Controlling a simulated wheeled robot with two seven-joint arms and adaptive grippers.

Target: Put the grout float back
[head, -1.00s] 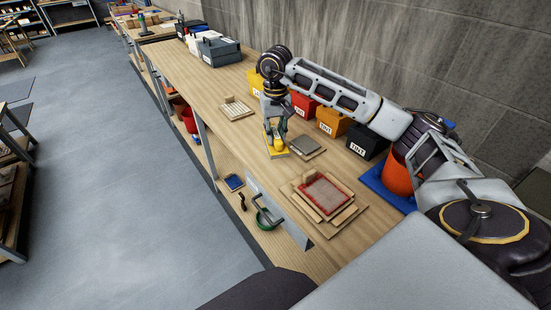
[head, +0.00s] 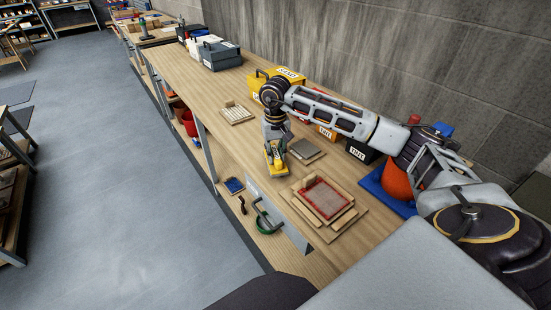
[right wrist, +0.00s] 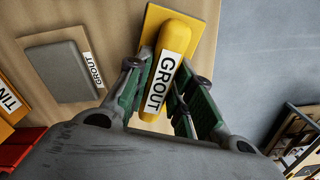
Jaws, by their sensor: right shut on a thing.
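The grout float (head: 275,160) has a yellow handle labelled GROUT and a yellow plate. My right gripper (head: 276,142) is shut on its handle from above, near the front edge of the bench. In the right wrist view the handle of the float (right wrist: 170,62) lies between the green finger pads of the gripper (right wrist: 160,97). Whether the plate touches the bench or hangs just above it, I cannot tell. A grey flat block on a thin board, labelled GROUT (head: 306,149), lies beside it; this block also shows in the right wrist view (right wrist: 63,70). My left gripper is not in view.
A wooden frame with a red-edged panel (head: 324,197) lies nearer on the bench (head: 225,82). A tiled board (head: 236,113) lies farther off. Labelled bins, a yellow one (head: 262,84) among them, and an orange bucket (head: 398,180) line the wall. A lower shelf holds a green-ringed item (head: 266,222).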

